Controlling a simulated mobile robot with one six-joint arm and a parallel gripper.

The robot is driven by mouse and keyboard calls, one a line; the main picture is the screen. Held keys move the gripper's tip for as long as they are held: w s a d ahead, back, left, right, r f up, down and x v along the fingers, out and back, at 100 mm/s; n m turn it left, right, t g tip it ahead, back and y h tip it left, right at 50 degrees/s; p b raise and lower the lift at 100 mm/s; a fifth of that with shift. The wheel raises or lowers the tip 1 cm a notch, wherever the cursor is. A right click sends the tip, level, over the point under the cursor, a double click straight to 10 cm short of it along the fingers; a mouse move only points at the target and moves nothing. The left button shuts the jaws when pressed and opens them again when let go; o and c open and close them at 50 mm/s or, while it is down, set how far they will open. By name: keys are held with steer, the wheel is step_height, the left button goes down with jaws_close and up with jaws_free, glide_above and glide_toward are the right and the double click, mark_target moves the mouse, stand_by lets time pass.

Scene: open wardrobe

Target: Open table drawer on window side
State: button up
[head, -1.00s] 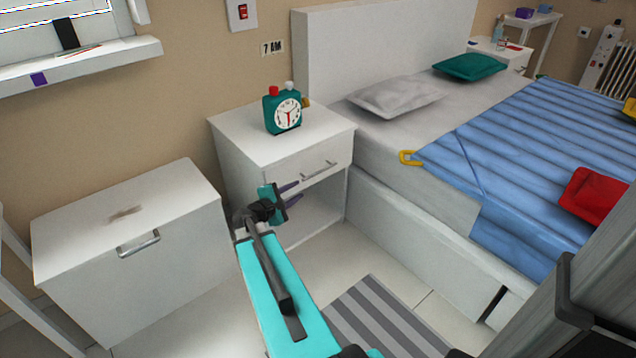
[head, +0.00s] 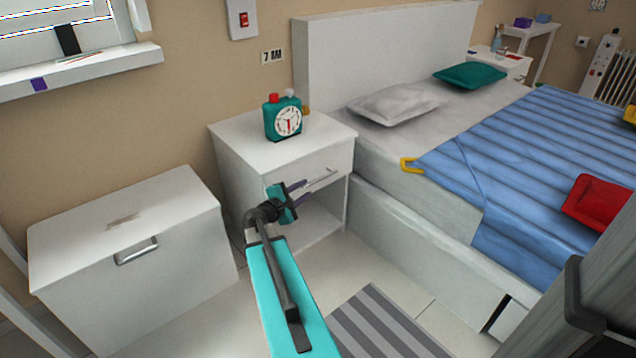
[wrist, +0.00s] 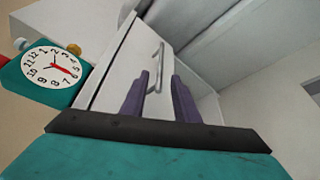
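The white bedside table (head: 235,160) stands by the bed on the window side. Its drawer (head: 338,158) looks shut, with a metal bar handle (head: 325,179) on the front. My gripper (head: 304,187) is just in front of the drawer, near the left part of the handle. The handle (wrist: 156,62) shows just past the fingertips, roughly in line with the gap. Whether a finger touches it I cannot tell. The drawer front (wrist: 121,58) also shows there.
A teal alarm clock (head: 284,118) stands on the table top. A white chest (head: 130,225) with a handle is at the left, under the window sill. The bed (head: 400,200) is close on the right. A striped rug (head: 385,325) lies on the floor in front.

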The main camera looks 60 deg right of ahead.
mark_target(316, 181)
steer(key=b+x, duration=0.2)
steer(key=x, duration=0.8)
steer(key=shift+d+f, duration=0.1)
steer(key=shift+d, duration=0.3)
